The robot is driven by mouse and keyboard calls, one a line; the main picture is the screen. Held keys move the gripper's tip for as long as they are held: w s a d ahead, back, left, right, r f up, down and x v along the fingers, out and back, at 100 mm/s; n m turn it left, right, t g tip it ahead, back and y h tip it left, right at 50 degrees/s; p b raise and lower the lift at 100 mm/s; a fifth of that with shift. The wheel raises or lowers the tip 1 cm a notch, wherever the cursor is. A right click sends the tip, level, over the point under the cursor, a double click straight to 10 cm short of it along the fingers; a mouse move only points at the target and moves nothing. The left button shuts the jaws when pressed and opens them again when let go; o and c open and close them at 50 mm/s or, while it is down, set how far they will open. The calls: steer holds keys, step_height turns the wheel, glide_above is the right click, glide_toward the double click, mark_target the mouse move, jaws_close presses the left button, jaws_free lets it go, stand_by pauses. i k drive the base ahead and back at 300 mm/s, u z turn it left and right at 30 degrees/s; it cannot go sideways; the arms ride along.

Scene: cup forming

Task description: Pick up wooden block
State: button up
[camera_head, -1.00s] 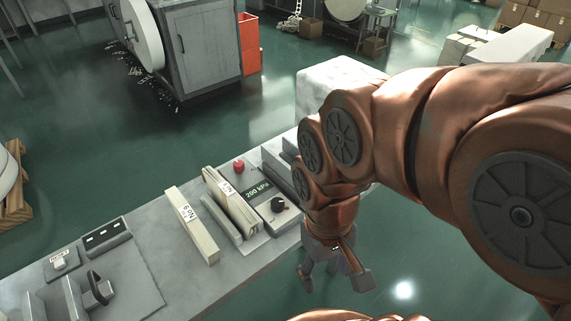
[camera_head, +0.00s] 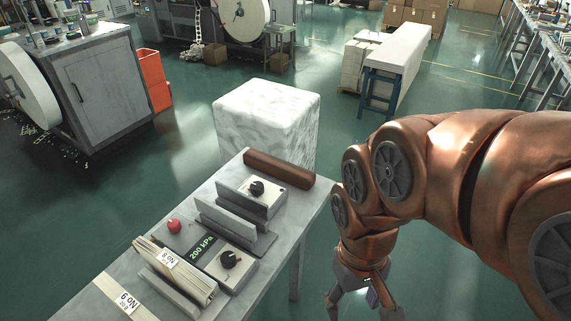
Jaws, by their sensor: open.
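A long brown block (camera_head: 278,170), wooden in look, lies across the far end of the grey bench. Its whole upper side shows in the head view. My gripper (camera_head: 358,309) hangs at the bottom of the picture, right of the bench and apart from the block. Its fingers are spread and nothing shows between them. The lower ends of the fingers are near the picture's bottom edge.
On the bench (camera_head: 233,309) stand a control unit with a black knob (camera_head: 258,188), a 200 kPa display (camera_head: 202,249), a red button (camera_head: 174,226) and labelled boards (camera_head: 172,268). A white marbled block (camera_head: 267,118) stands behind the bench. Green floor lies open at right.

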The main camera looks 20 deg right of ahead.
mark_target(303, 178)
steer(key=z, duration=1.2)
steer(key=i, duration=0.5)
steer(key=u, duration=2.7)
